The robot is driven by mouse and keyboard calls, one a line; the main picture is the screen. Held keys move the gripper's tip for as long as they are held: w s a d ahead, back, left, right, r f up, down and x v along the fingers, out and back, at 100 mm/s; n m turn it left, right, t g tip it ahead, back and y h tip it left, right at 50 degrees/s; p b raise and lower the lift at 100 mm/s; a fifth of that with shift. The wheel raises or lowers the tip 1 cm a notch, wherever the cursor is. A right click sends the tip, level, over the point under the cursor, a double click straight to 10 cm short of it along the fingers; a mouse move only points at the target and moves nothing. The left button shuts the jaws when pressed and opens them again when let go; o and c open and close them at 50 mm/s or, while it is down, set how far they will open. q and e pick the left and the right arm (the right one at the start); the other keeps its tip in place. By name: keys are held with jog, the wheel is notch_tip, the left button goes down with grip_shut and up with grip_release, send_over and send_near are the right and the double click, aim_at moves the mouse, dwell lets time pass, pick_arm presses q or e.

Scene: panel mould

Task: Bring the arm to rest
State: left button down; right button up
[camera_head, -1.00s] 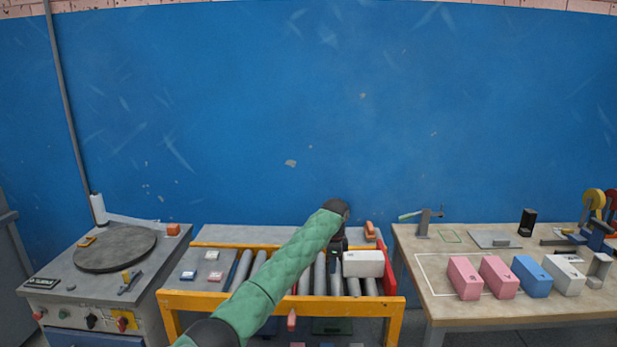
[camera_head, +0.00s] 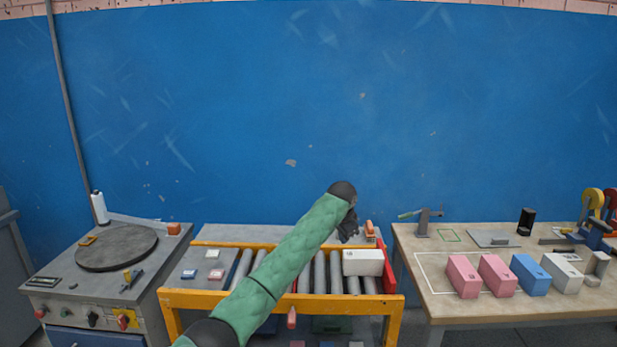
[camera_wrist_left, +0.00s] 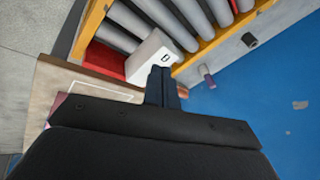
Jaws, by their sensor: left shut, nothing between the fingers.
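My left arm, in a green padded sleeve, reaches in from the lower left over the roller conveyor in the head view. Its gripper (camera_head: 347,231) is above the back of the conveyor, just behind and left of a white box (camera_head: 363,262). In the left wrist view the gripper (camera_wrist_left: 163,72) has its two dark fingers together with nothing between them. The white box (camera_wrist_left: 147,58) lies beyond the fingertips on the rollers, apart from them as far as I can tell. My right gripper is not in view.
The conveyor frame (camera_head: 290,304) is yellow, with a red end stop at its right. An orange tool (camera_head: 369,230) stands behind it. The right table (camera_head: 450,305) carries pink, blue and white boxes. A machine with a round plate (camera_head: 117,248) stands left. The blue wall is behind.

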pick_arm(q)
notch_tip(320, 180, up, 9)
jog(key=a+n+t+h, duration=0.2)
jog(key=n+t, duration=0.1)
jog(key=t, duration=0.1)
jog(key=s+a+f+n, duration=0.2)
jog(key=s+a+f, duration=0.4)
jog(key=s+f, duration=0.3)
jog(key=s+a+f+n+y, duration=0.1)
jog(key=s+a+f+n, duration=0.1)
jog(key=s+a+f, duration=0.75)
jog(key=s+a+f+n, duration=0.25)
jog(key=s+f, duration=0.25)
jog(key=f, duration=0.8)
jog(key=s+a+f+g+y, duration=0.1)
jog(key=s+a+f+g, duration=0.15)
jog(key=s+f, duration=0.75)
jog(key=s+a+f+g, duration=0.1)
jog(key=s+a+f, duration=0.3)
jog(key=s+f, duration=0.7)
jog(key=s+f+g, duration=0.1)
jog(key=s+f, duration=0.3)
jog(key=s, duration=0.8)
jog(key=s+a+f+g, duration=0.1)
jog(key=s+f, duration=0.3)
jog(key=s, duration=0.7)
jog(key=shift+s+f+n+g, duration=0.25)
jog(key=shift+s+n+g, duration=0.1)
jog(key=shift+g, duration=0.4)
